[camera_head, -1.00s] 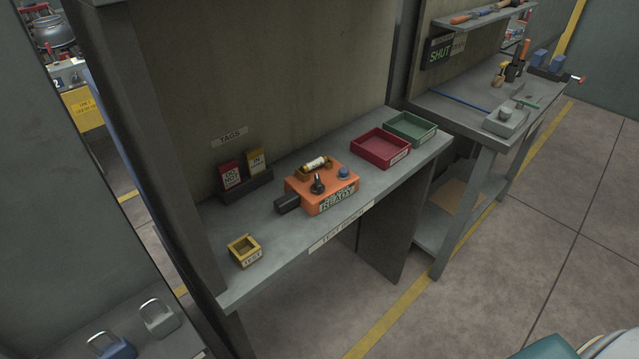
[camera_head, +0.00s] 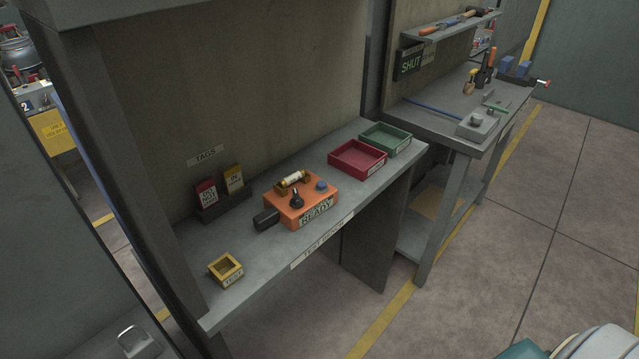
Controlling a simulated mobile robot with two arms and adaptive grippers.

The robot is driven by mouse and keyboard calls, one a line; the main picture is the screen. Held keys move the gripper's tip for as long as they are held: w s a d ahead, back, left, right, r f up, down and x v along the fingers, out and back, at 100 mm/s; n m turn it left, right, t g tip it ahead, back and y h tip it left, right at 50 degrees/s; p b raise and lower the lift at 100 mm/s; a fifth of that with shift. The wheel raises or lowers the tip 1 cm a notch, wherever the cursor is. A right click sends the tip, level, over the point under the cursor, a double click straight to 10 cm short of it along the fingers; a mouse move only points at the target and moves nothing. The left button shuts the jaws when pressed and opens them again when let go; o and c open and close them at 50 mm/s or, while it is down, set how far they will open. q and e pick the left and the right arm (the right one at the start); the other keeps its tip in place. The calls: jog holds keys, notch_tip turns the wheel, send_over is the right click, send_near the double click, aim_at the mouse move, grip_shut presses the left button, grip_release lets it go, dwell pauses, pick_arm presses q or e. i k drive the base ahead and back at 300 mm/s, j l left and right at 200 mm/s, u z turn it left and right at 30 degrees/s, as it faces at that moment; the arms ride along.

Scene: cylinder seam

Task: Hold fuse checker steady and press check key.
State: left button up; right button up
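The fuse checker (camera_head: 302,204) is an orange box on the test bench. Its front display reads READY. A fuse with a pale glass body and brass-coloured ends (camera_head: 292,180) lies in a holder on top at the back. A black knob (camera_head: 297,199) stands on top towards the front. A round blue-grey key (camera_head: 321,186) sits on top at the right; I take it as the check key. A black handle (camera_head: 266,219) sticks out of the box's left side. Nothing touches the checker. Neither of my grippers is in view.
The bench (camera_head: 254,262) also holds a small yellow TEST tray (camera_head: 225,270), a tag rack (camera_head: 224,208), a red tray (camera_head: 357,158) and a green tray (camera_head: 386,138). A wall rises behind it and a dark post stands at left. A second workbench (camera_head: 430,124) stands at right; floor in front is clear.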

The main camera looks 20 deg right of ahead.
aim_at(321, 185)
jog(key=u, duration=0.5)
jog(key=l+u, duration=0.35)
jog(key=k+l+u, duration=0.15)
jog(key=l+u, duration=0.25)
jog(key=k+l+u, duration=0.15)
jog(key=l+u, duration=0.2)
jog(key=l, duration=0.15)
